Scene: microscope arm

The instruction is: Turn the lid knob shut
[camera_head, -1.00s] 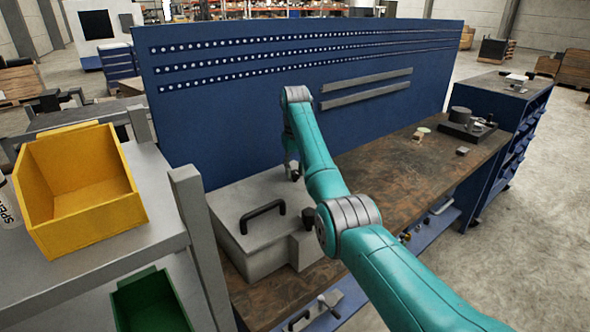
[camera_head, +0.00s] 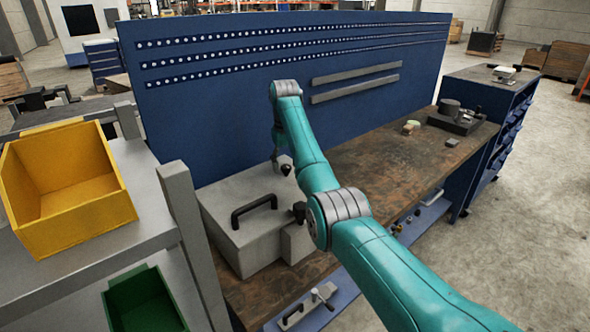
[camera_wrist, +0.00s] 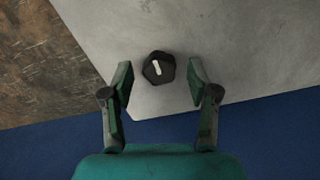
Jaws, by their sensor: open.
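A grey box (camera_head: 235,205) with a flat lid stands on the workbench in the head view, with a black bar handle (camera_head: 254,212) on its lid. A dark many-sided knob (camera_wrist: 158,68) with a white pointer mark sits on the grey lid near a corner in the wrist view. It also shows as a small dark spot below my wrist in the head view (camera_head: 286,169). My gripper (camera_wrist: 160,80) is open, with one finger on each side of the knob. Gaps show on both sides. The height of the fingertips above the lid is hard to tell.
A second black knob (camera_head: 299,209) is on the box's front right, close to my arm. A blue perforated panel (camera_head: 230,120) rises behind the box. A shelf with a yellow bin (camera_head: 70,190) and a green bin (camera_head: 145,303) stands left. The bench (camera_head: 385,165) is mostly clear on the right.

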